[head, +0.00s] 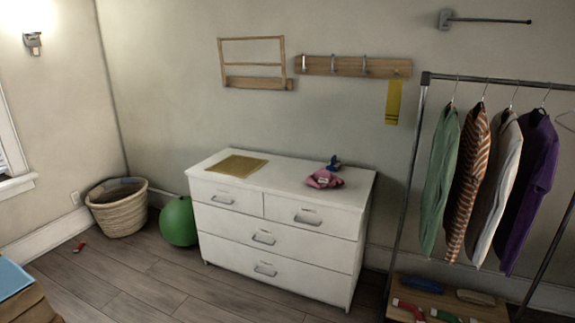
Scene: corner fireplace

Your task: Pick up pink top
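In the head view a small crumpled pink item (323,179), which looks like the pink top, lies on the right part of the white dresser's top (290,180). A small dark blue item (334,162) sits just behind it, close to or touching it. Neither of my grippers shows in this view.
A yellow cloth (236,165) lies flat on the dresser's left side. A wicker basket (118,216) and a green ball (178,222) stand left of it. A clothes rack (424,130) with hanging garments stands right. A small red item (79,247) lies on the open wood floor.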

